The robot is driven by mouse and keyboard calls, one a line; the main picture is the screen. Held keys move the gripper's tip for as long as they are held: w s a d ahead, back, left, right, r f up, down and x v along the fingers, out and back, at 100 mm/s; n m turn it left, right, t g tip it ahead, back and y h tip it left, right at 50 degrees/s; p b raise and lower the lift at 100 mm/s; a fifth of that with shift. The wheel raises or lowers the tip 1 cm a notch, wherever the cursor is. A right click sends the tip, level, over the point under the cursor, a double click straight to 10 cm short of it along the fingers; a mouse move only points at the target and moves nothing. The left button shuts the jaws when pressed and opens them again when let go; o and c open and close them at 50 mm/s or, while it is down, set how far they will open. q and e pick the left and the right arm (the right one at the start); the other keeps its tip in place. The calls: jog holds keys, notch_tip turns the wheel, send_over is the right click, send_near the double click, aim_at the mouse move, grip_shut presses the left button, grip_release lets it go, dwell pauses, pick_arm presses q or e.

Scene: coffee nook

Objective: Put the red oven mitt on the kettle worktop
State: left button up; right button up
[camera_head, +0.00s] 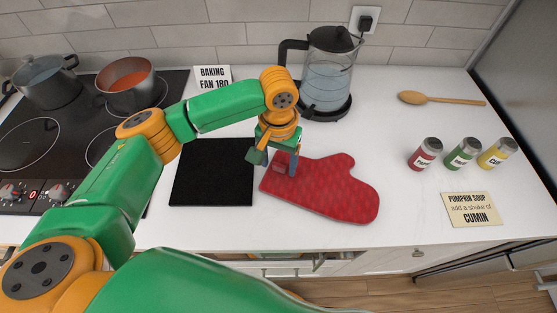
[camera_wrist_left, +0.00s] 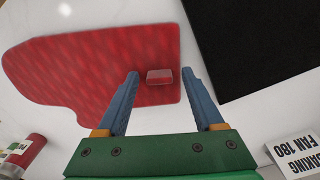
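The red oven mitt (camera_head: 335,190) lies flat on the white kettle worktop (camera_head: 430,205), in front of the kettle (camera_head: 327,80). In the left wrist view the mitt (camera_wrist_left: 85,65) fills the upper left, with a small raised red tab (camera_wrist_left: 159,76) near its cuff edge. My left gripper (camera_head: 281,165) is over the cuff end of the mitt. Its two fingers (camera_wrist_left: 160,80) are spread apart, one on each side of the tab, with visible gaps. I cannot tell how high the fingertips are above the mitt. My right gripper is not in view.
A black mat (camera_head: 212,172) lies left of the mitt; the hob with a dark pot (camera_head: 45,82) and a copper pan (camera_head: 128,82) is further left. A wooden spoon (camera_head: 440,99), several spice jars (camera_head: 463,153) and a cumin card (camera_head: 471,209) are right. A baking sign (camera_head: 213,77) stands behind.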

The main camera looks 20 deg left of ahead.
pick_arm(q)
notch_tip(320, 180, up, 12)
jog(key=shift+r, duration=0.15)
dwell(0.5)
